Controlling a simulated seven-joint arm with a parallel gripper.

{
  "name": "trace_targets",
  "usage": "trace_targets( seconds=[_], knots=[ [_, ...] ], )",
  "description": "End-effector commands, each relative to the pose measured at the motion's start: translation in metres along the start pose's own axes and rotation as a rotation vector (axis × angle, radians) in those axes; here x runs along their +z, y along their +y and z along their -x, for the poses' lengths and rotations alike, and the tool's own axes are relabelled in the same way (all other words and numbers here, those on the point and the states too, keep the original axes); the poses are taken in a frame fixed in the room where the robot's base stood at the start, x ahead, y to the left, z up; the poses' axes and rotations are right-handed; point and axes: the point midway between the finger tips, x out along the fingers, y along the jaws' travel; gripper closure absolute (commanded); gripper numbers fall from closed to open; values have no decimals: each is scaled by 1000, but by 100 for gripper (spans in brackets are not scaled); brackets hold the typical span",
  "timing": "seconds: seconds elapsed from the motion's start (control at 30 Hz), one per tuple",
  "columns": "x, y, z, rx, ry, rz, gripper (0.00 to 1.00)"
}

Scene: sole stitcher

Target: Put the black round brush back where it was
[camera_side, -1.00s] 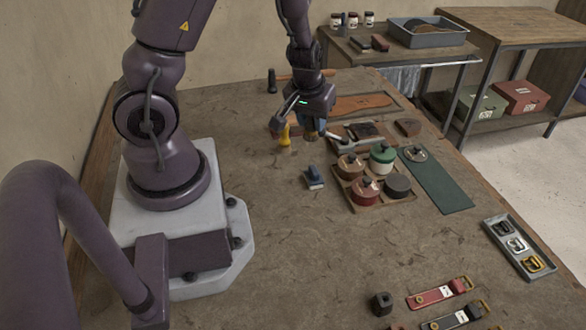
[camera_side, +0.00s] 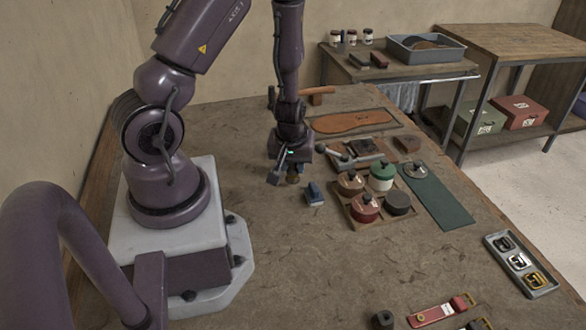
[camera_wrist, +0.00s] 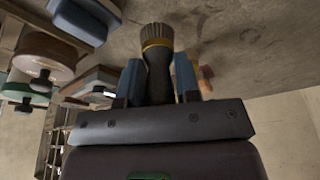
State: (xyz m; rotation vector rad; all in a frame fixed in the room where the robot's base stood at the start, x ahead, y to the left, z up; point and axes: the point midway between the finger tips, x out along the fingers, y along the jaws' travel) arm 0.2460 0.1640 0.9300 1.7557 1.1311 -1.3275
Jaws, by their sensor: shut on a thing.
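The black round brush (camera_wrist: 158,70) has a black handle, a yellow band and brown bristles. My gripper (camera_wrist: 160,82) is shut on its handle, one blue-grey finger on each side, with the bristles pointing away from the palm. In the side view my gripper (camera_side: 287,179) hangs over the bench, left of the blue brush (camera_side: 314,194), and only the brush's bristle end (camera_side: 293,179) shows. I cannot tell whether the bristles touch the bench. The blue brush also shows in the wrist view (camera_wrist: 84,20). No marked place for the round brush is visible.
A wooden tray with several lidded tins, among them a green tin (camera_side: 381,176) and a black-lidded tin (camera_side: 397,203), stands right of the blue brush. A leather sole (camera_side: 350,121) and a hammer (camera_side: 318,94) lie behind.

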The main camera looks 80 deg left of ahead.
Motion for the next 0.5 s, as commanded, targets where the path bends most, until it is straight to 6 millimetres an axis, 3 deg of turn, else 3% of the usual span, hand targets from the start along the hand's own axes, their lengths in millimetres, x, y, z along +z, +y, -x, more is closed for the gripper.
trace_targets(
  seconds=[0.13, 0.5],
  knots=[
    [5, 0, -16, -1, -2, 1, 93],
    [6, 0, -19, 1, -1, -1, 93]
  ],
)
